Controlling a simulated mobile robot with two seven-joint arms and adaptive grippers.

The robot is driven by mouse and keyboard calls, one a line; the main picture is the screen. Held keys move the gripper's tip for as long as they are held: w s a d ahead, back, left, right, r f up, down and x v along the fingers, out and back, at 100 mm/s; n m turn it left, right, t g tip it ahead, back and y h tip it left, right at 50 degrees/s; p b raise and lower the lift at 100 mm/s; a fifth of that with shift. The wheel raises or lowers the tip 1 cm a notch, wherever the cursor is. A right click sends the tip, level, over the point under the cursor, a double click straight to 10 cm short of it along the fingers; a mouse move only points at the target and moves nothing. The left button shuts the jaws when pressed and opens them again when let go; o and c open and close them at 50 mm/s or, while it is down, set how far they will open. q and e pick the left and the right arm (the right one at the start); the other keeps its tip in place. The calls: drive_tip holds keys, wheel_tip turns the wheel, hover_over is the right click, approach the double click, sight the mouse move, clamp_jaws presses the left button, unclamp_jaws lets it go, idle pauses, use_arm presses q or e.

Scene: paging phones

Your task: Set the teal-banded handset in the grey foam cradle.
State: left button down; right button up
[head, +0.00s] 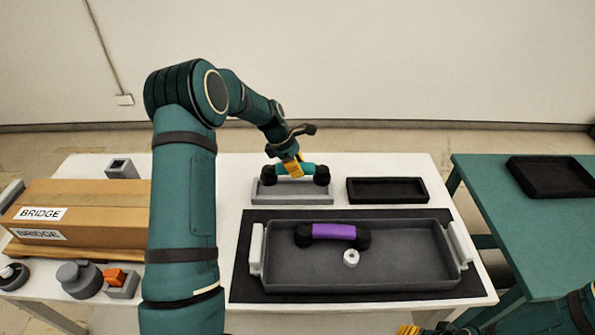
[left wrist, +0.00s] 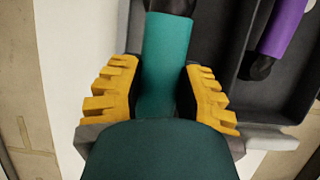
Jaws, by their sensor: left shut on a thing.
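The teal-banded handset (head: 309,170) has a teal middle and black ends. It lies roughly level, lengthwise along the grey foam cradle (head: 292,197) at the back of the white table. Its black ends overlap the cradle's top in the head view; I cannot tell whether it rests in it or hangs just above. My left gripper (head: 291,167) is shut on the teal band from above. In the left wrist view its yellow fingers flank the band (left wrist: 165,60). My right gripper (head: 409,330) shows only as a yellow bit at the bottom edge.
A black cradle (head: 387,190) stands right of the grey one. In front, a grey tray (head: 410,270) holds a purple-banded handset (head: 333,232) and a small white ring (head: 351,258). A "BRIDGE" box (head: 100,200) is at left. A teal table (head: 530,235) with a black tray (head: 550,177) is at right.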

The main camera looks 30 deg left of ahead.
use_arm(q)
drive_tip(key=f+b, duration=0.1)
drive_tip(key=f, duration=0.1)
drive_tip(key=w+a+f+b, duration=0.1)
drive_tip(key=f+b, duration=0.1)
drive_tip(key=a+f+b, duration=0.1)
drive_tip(key=f, duration=0.1)
drive_tip(key=shift+w+f, duration=0.1)
drive_tip(key=shift+w, duration=0.1)
use_arm(e)
drive_tip(key=f, duration=0.1)
drive_tip(key=a+f, duration=0.1)
drive_tip(key=s+f, duration=0.1)
drive_tip(key=f, duration=0.1)
drive_tip(key=shift+s+a+f, duration=0.1)
drive_tip(key=shift+a, duration=0.1)
drive_tip(key=shift+r, duration=0.45)
idle(0.9)
use_arm(q)
drive_tip(key=shift+f, duration=0.5)
use_arm(e)
drive_tip(key=shift+f, duration=0.3)
use_arm(q)
drive_tip(key=c, duration=1)
unclamp_jaws()
drive_tip(key=shift+f, duration=0.1)
drive_tip(key=shift+o, duration=0.2)
